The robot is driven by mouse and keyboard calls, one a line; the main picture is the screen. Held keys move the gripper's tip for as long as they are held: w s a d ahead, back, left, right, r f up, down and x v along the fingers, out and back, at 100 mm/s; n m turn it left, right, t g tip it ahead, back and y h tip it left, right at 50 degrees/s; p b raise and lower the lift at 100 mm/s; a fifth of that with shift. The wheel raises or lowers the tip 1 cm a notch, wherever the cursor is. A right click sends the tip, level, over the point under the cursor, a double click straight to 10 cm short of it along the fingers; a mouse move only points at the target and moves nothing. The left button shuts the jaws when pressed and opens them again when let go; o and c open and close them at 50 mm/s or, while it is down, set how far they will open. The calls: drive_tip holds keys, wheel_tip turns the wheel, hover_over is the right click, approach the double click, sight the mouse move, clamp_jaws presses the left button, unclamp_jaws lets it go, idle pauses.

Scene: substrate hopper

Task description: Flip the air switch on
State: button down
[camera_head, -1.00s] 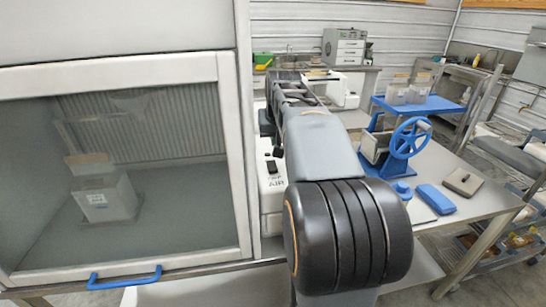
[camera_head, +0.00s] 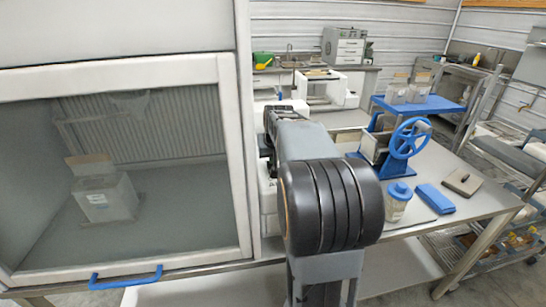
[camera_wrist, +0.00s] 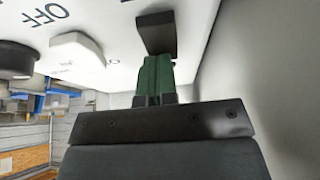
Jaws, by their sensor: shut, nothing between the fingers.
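In the wrist view a dark rocker switch (camera_wrist: 157,30) stands out from a white panel (camera_wrist: 118,22). My gripper (camera_wrist: 155,62) has green fingers, closed together and empty, with their tips right at the switch's lower edge. I cannot tell whether they touch it. The print "OFF" (camera_wrist: 50,14) is on the panel to the left, by a white knob (camera_wrist: 76,50). The switch's own label is not readable here. In the head view my arm hides the switch and my gripper; only part of the white control housing (camera_head: 267,208) shows.
A glass-fronted cabinet (camera_head: 238,150) with a blue handle (camera_head: 125,278) fills the left. A blue hand-wheel press (camera_head: 408,140), a blue-lidded jar (camera_head: 397,205) and a blue case (camera_head: 435,198) stand on the bench to the right. A black knob (camera_wrist: 14,60) is at the wrist view's left edge.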

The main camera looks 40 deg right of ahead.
drive_tip(key=shift+w+r+g+p, duration=0.15)
drive_tip(key=shift+g+p, duration=0.25)
drive_tip(key=shift+p, duration=0.6)
drive_tip(key=shift+d+f, duration=0.1)
drive_tip(key=shift+f, duration=0.4)
drive_tip(key=shift+b, duration=0.3)
drive_tip(key=shift+s+a, duration=0.2)
drive_tip(key=shift+s, duration=0.1)
drive_tip(key=shift+s+a+r, duration=0.1)
drive_tip(key=shift+s+a, duration=0.1)
drive_tip(key=shift+s, duration=0.2)
drive_tip(key=shift+r, duration=0.15)
